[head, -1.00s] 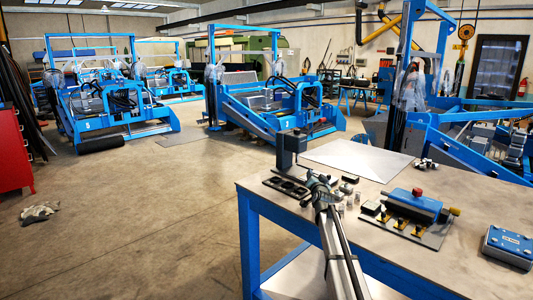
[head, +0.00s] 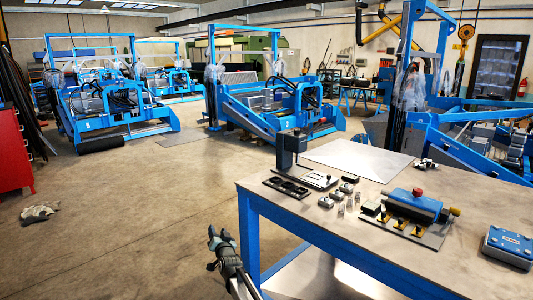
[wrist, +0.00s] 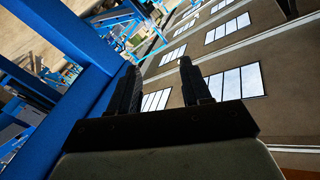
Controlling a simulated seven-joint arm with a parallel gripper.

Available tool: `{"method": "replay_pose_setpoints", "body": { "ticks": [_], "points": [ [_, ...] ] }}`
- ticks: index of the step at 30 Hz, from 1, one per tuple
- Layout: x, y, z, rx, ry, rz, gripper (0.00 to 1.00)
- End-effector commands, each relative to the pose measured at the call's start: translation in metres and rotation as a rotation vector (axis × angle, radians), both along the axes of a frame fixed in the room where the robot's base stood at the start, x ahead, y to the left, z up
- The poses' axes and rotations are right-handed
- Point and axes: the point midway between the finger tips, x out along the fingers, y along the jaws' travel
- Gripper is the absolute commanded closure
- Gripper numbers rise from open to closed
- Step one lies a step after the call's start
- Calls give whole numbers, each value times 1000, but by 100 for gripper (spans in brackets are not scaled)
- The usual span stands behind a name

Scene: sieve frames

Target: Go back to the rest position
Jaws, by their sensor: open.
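My gripper (head: 222,240) is left of the workbench (head: 400,280) in the head view, clear of the top and over the open floor. It points up and away from the bench items. In the wrist view the two dark fingers of my gripper (wrist: 157,65) stand apart with nothing between them. A blue beam (wrist: 75,45) fills the left of that view, close beside the fingers. Windows and a brown wall show past the fingertips.
On the bench are a black tray with round recesses (head: 287,187), a dark upright stand (head: 290,148), several small metal blocks (head: 345,187), a blue fixture with a red knob (head: 416,203) and a blue box (head: 508,243).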

Motion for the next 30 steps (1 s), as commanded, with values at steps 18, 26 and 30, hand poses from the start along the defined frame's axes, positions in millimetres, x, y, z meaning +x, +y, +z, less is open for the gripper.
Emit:
{"method": "replay_pose_setpoints", "body": {
  "ticks": [18,26,30],
  "points": [
    [-161,-165,-288,-394,673,24,52],
    [-276,-237,-373,-520,997,63,52],
    [-347,-272,-405,-575,1180,95,52]
  ]
}}
